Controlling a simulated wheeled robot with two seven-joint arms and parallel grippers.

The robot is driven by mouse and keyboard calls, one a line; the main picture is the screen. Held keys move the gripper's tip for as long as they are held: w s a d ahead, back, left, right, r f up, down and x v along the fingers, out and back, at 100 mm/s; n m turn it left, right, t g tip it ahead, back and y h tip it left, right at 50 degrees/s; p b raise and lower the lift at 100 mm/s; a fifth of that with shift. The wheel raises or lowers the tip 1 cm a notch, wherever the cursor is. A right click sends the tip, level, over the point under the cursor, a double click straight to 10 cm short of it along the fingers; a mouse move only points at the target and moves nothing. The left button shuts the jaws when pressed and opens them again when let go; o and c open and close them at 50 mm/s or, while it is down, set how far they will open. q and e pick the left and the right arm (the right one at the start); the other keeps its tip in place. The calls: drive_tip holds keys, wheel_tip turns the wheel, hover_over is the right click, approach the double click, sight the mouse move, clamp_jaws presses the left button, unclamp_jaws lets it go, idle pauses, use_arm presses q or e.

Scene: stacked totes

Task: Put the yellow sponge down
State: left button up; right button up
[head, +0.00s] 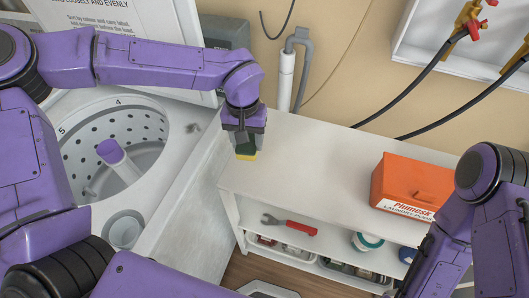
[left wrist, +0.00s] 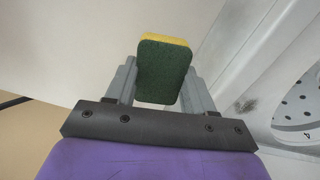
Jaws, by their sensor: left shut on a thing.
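The yellow sponge (head: 246,151) has a dark green side and a yellow side. In the head view it is at the left end of the white shelf top (head: 310,160), beneath my left gripper (head: 243,135). In the left wrist view the sponge (left wrist: 163,70) is between the two grey fingers of my left gripper (left wrist: 162,88), which is shut on it. I cannot tell whether the sponge touches the shelf top. My right arm is at the lower right of the head view, and its fingertips are not clearly seen.
An open top-load washer (head: 185,135) stands left of the shelf. An orange laundry box (head: 408,187) stands on the shelf top at the right. The middle of the shelf top is clear.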

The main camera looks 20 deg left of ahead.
use_arm(q)
drive_tip(key=s+d+r+n+p, duration=0.1)
drive_tip(key=s+d+r+n, duration=0.25)
drive_tip(key=s, duration=0.35)
drive_tip(key=s+d+r+n+p, duration=0.2)
drive_tip(key=s+d+r+n, duration=0.15)
drive_tip(key=s, duration=0.35)
drive_tip(key=p, duration=0.3)
hover_over(262, 167)
drive_tip(key=f, duration=0.9)
drive_tip(key=shift+s+f, duration=0.2)
wheel_tip(262, 167, down, 3)
drive_tip(key=shift+w+r+p, duration=0.1)
drive_tip(key=shift+r+p, duration=0.05)
drive_tip(key=shift+p, duration=0.4)
drive_tip(key=shift+f, duration=0.4)
drive_tip(key=shift+f, duration=0.15)
drive_tip(key=o, duration=0.9)
